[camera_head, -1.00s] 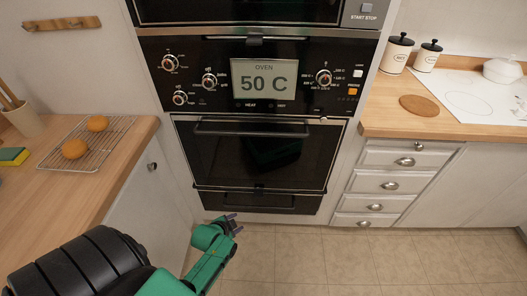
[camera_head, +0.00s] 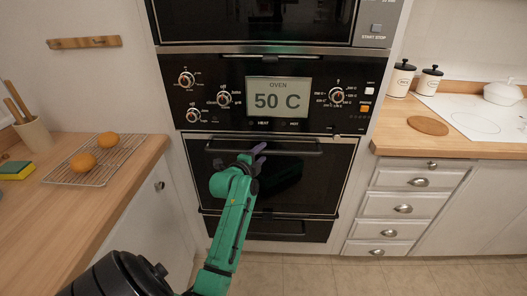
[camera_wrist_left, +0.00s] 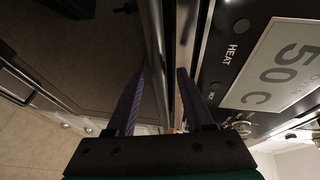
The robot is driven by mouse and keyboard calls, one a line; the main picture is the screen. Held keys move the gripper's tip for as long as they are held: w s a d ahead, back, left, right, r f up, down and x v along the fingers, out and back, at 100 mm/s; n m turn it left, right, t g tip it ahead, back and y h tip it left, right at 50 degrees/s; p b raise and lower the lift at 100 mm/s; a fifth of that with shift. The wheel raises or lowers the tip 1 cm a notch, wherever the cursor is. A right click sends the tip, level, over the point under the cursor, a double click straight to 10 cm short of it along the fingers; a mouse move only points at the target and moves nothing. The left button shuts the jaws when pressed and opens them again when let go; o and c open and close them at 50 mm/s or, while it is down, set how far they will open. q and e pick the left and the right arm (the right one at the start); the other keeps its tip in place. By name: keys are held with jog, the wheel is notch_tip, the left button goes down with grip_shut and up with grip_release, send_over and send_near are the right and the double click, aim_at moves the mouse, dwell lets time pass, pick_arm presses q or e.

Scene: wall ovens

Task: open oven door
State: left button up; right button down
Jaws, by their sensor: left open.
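The oven door (camera_head: 310,185) is dark glass and stands shut below the control panel. Its dark horizontal handle (camera_head: 300,148) runs along the door's top edge. My left gripper (camera_head: 258,155) is at the handle, left of its middle. In the left wrist view the two fingers of my left gripper (camera_wrist_left: 160,75) are apart, and the handle bar (camera_wrist_left: 156,45) lies in the gap between them. I cannot tell whether either finger touches it. My right gripper is not in view.
The control panel (camera_head: 205,100) reads 50 C above the door. A lower drawer (camera_head: 285,228) is under it. A counter with a wire rack (camera_head: 60,175) and buns is at left; another counter (camera_head: 460,147) with drawers is at right. The floor in front is clear.

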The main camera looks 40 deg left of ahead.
pick_arm(q)
jog(key=shift+x, duration=1)
grip_shut()
jog(key=shift+f, duration=0.1)
dwell(0.5)
